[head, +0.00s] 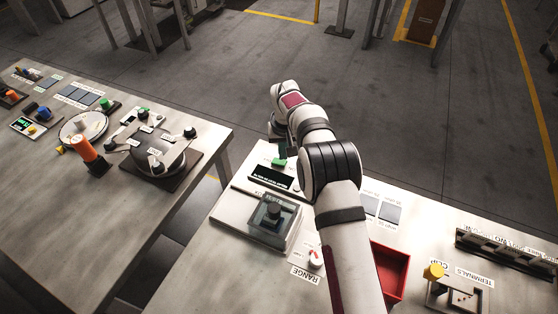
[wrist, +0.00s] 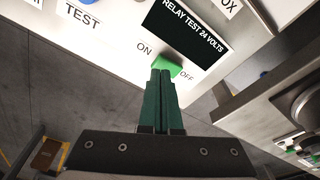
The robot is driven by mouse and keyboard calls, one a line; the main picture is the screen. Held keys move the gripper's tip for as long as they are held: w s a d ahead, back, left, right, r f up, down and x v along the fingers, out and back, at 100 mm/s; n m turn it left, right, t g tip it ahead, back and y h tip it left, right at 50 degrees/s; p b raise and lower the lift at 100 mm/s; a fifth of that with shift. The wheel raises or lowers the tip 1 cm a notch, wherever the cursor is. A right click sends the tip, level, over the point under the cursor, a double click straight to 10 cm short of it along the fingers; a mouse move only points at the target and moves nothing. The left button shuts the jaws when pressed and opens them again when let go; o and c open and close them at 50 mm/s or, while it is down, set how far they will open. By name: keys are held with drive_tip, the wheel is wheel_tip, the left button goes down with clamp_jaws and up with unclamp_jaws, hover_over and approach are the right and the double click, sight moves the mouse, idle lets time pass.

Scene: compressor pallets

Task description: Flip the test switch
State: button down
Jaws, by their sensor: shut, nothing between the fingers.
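The green test switch (wrist: 172,66) sits between the ON and OFF labels on a white panel, below the dark display (wrist: 188,28) reading RELAY TEST 24 VOLTS. In the head view the green switch (head: 279,162) is at the far edge of the right bench, beside the display (head: 272,178). My gripper (wrist: 161,72) has its two green fingers pressed together and empty. The fingertips overlap the near edge of the switch in the wrist view; I cannot tell whether they touch it. In the head view my gripper (head: 284,150) is partly hidden by my arm.
A clear-covered box (head: 272,218), a red-and-white RANGE knob (head: 315,257), a red bin (head: 403,284) and a yellow knob (head: 433,271) are on the same bench. A second bench (head: 110,225) with fixtures stands left across a gap. Open floor lies beyond.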

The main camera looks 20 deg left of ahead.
sight(284, 162)
drive_tip(key=shift+f, duration=0.95)
idle(0.3)
drive_tip(key=shift+r, duration=3.55)
drive_tip(key=s+d+r+m+g, duration=0.1)
drive_tip(key=s+d+r+m, duration=0.2)
drive_tip(key=s+d+r, duration=0.5)
drive_tip(key=s+d+r+m, duration=0.2)
drive_tip(key=d+r, duration=0.4)
drive_tip(key=d, duration=0.5)
drive_tip(key=s+d+f+m, duration=0.1)
drive_tip(key=s+d+m, duration=0.2)
drive_tip(key=s, duration=0.9)
drive_tip(key=s+d+f+m+y, duration=0.1)
drive_tip(key=s+d+m, duration=0.2)
drive_tip(key=s+d, duration=0.4)
drive_tip(key=s, duration=0.6)
drive_tip(key=shift+d+m+g, duration=0.2)
drive_tip(key=shift+m+g, duration=0.1)
drive_tip(key=shift+g, duration=0.1)
